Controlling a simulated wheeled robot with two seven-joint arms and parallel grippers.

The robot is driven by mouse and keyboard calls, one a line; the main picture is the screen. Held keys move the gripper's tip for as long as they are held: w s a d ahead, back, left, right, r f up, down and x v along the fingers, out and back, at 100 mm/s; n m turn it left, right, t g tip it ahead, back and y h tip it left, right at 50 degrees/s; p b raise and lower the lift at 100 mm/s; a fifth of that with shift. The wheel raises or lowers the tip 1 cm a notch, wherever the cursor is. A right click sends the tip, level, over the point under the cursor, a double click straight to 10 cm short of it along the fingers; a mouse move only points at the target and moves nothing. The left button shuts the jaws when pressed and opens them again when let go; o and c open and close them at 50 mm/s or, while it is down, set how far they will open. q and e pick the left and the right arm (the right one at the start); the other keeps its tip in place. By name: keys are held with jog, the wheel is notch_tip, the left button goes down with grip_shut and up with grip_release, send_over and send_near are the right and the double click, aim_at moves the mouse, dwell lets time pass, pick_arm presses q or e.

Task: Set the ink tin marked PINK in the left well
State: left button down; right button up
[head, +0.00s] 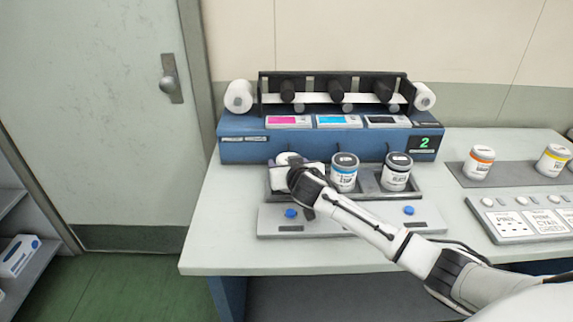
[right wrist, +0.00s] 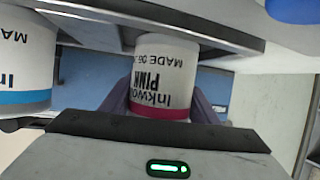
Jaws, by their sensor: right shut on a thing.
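The PINK ink tin (right wrist: 165,75), white with a pink band, is between the fingers of my right gripper (right wrist: 163,105), which is shut on it. In the head view my right gripper (head: 290,175) is at the left end of the dark well tray (head: 375,194), and it covers the left well and most of the tin. The tin looks upright; its base meets the tray rim in the right wrist view, and I cannot tell if it rests on the well floor. My left gripper is not in view.
A cyan-banded tin (head: 344,173) stands close to the right in the middle well, and a black-labelled tin (head: 397,172) in the right well. The blue rewinder (head: 245,148) is behind. An orange tin (head: 479,162) and a yellow tin (head: 552,160) stand on a mat at right.

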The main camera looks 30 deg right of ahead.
jog(key=shift+r, duration=0.1)
jog(key=o, duration=1.4)
jog(key=shift+r, duration=0.15)
jog(key=shift+s+a, duration=0.2)
jog(key=shift+s, duration=0.1)
jog(key=v, duration=1.1)
jog(key=shift+s+p, duration=0.2)
jog(key=shift+p, duration=0.15)
